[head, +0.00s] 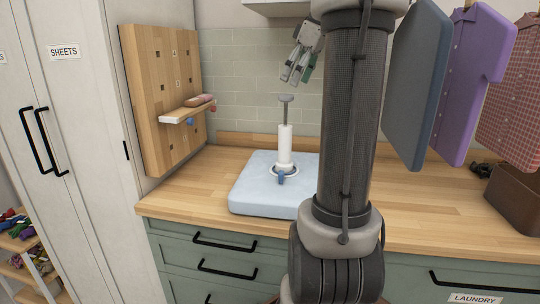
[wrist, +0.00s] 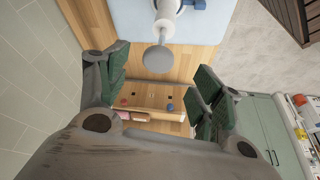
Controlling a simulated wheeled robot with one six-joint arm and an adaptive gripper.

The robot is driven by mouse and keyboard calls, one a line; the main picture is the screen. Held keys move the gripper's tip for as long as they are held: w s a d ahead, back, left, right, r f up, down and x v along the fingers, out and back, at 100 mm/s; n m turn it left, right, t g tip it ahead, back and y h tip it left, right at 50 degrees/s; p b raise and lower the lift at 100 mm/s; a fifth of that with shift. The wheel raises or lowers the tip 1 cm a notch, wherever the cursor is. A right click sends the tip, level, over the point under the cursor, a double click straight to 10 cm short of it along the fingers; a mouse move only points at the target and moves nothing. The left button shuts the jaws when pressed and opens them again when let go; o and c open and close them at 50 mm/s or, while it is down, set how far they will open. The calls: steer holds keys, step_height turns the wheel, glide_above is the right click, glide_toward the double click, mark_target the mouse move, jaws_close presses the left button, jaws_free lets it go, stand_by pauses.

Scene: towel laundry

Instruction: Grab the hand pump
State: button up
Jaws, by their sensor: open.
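The hand pump (head: 285,142) is a white cylinder with a thin grey rod and a flat grey knob on top. It stands upright on a pale blue puffy bag (head: 252,186), near a blue part at its foot. In the wrist view the pump (wrist: 168,14) shows at the top, its round grey knob (wrist: 158,59) nearest the camera. My gripper (head: 294,73) is above the pump and slightly right of it in the head view. Its green-padded fingers (wrist: 160,80) are apart, with nothing held between them. My arm hides the bag's right side in the head view.
The wooden counter (head: 180,200) is clear left of the bag. A wooden pegboard (head: 160,90) with a small shelf (head: 187,112) stands behind left. Hanging garments (head: 471,85) and a brown box (head: 514,199) are at right. Green drawers (head: 215,252) are below.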

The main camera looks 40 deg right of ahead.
mark_target(287, 95)
steer(key=x, duration=0.7)
steer(key=shift+w+a+f, duration=0.1)
steer(key=shift+w+f, duration=0.05)
steer(key=shift+w, duration=0.2)
steer(key=shift+c, duration=0.3)
jaws_close()
